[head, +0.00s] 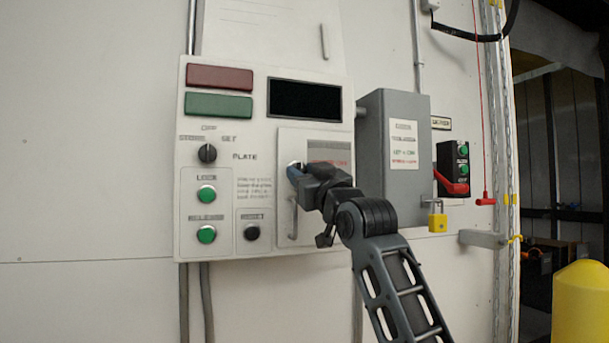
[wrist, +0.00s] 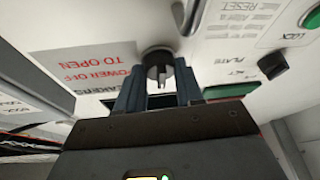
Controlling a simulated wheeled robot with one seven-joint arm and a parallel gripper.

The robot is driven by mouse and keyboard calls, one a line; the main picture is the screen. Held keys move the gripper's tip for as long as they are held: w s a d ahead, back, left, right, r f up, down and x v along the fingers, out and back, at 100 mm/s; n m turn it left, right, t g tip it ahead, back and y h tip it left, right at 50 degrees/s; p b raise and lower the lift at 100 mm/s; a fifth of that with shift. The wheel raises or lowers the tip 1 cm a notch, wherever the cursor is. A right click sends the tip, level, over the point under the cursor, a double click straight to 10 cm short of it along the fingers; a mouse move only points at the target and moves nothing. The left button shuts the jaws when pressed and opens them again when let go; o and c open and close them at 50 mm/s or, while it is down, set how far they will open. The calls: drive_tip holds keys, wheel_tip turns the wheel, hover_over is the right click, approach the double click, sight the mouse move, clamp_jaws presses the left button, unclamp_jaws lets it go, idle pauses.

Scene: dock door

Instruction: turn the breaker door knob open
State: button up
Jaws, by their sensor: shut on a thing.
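The small breaker door (head: 292,142) is a pale panel with red lettering at the right of the control box, and it looks closed. In the wrist view its dark round knob (wrist: 158,57) has a raised grip bar and sits between the fingers of my gripper (wrist: 159,80). My gripper is shut on the knob. In the head view my gripper (head: 295,172) reaches to the upper left part of the door and mostly hides the knob. A grey handle (head: 292,217) is below it on the door.
The control box has a black OFF/SET selector (head: 207,153), green buttons (head: 206,194) and a dark display (head: 304,99). A grey box (head: 394,140) juts out just right of the door. A yellow padlock (head: 437,217) and yellow bollard (head: 580,302) stand farther right.

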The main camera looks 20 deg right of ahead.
drive_tip(key=shift+a, duration=0.15)
drive_tip(key=shift+a+r+m+g+h+b, duration=0.15)
drive_tip(key=shift+m+g+h, duration=0.5)
drive_tip(key=shift+m+h, duration=2.3)
drive_tip(key=shift+a+m+g+h+b, duration=0.15)
drive_tip(key=shift+m+g+h, duration=0.5)
drive_tip(key=shift+m, duration=4.6)
drive_tip(key=shift+a+r+m+g+h+b, duration=0.15)
drive_tip(key=shift+m+g+h, duration=0.55)
drive_tip(key=shift+m+h, duration=2.2)
drive_tip(key=m+y, duration=0.2)
drive_tip(key=shift+m+y, duration=0.3)
drive_tip(key=o, duration=1)
drive_tip(key=shift+o, duration=0.2)
drive_tip(key=shift+f, duration=0.1)
